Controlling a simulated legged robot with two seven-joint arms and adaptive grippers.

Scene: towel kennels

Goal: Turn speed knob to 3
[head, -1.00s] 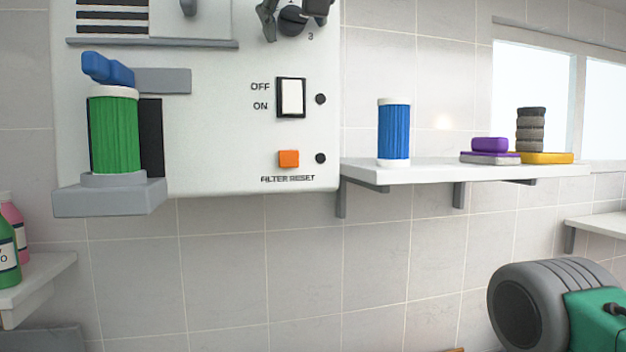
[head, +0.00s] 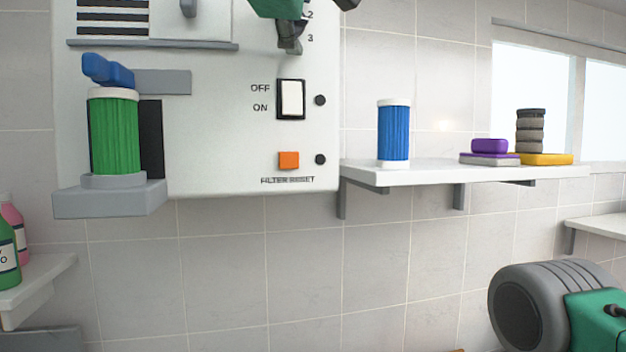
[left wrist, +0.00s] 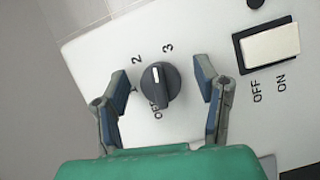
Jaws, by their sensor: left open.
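The speed knob (left wrist: 160,88) is dark grey, in the left wrist view, with a white pointer mark aimed roughly between the 2 and the 3. The labels OFF, 1, 2 and 3 lie around it. My left gripper (left wrist: 156,85) is open, with one blue-grey finger on each side of the knob and a visible gap at each side. In the head view my left gripper (head: 291,38) is at the top, in front of the panel, and covers the knob there. The 2 and 3 labels show just right of it.
The white panel (head: 215,130) carries an OFF/ON rocker switch (head: 291,98) and an orange filter reset button (head: 289,160) below the knob. A green filter cylinder (head: 114,135) stands at the left. A wall shelf (head: 430,172) holds a blue cylinder (head: 393,132) and sponges.

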